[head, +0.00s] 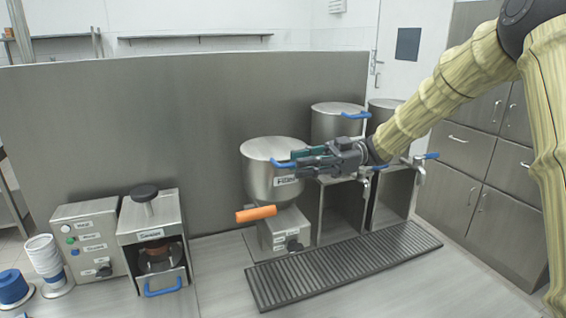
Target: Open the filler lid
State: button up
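The filler (262,185) is a round steel hopper with a label on its front and an orange handle (256,213) low at its front left. Its flat steel lid (270,147) lies level on top and looks closed. A blue handle (281,164) sticks out at the lid's front right edge. My gripper (297,158) reaches in from the right, with its fingertips at this blue handle. I cannot tell whether the fingers touch or grip the handle, as they overlap it in the picture.
Two lidded steel tanks (334,125) with blue handles stand behind and right of the filler. A slatted drain grate (345,263) lies in front. A sealer machine (152,238), a control box (90,240) and stacked white cups (44,258) stand left. The counter between sealer and grate is clear.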

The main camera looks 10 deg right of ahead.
aim_at(283, 167)
jog(key=a, duration=0.2)
jog(key=s+a+p, duration=0.1)
jog(key=a, duration=0.1)
jog(key=shift+s+r, duration=0.1)
jog(key=shift+a, duration=0.55)
jog(key=shift+d, duration=0.1)
grip_shut()
